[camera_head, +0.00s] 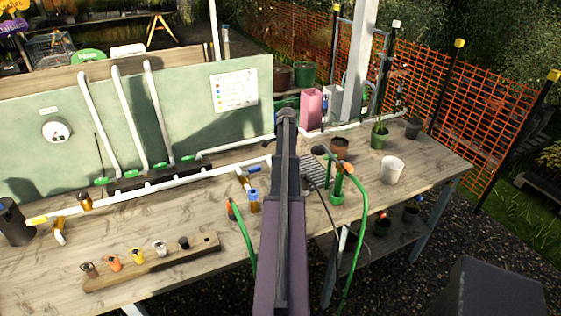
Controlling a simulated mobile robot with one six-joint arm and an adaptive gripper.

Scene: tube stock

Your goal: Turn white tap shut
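I cannot single out a white tap with certainty. A small white-topped fitting (160,247) stands in a row of coloured fittings on a wooden block on the bench. White pipework (170,178) runs along the bench with several fittings. Among them are a yellow-handled one (38,220) at the left end and a blue-topped one (253,196) just left of my arm. My arm rises through the middle of the view and hides part of the bench and pipe behind it. I cannot make out my gripper or its fingers.
The wooden bench (350,214) has a green back panel (225,125) with a chart. A green stand with a hose (336,188), a brown pot (340,147) and a white pot (391,169) stand right of my arm. Orange mesh fencing (440,85) lies beyond.

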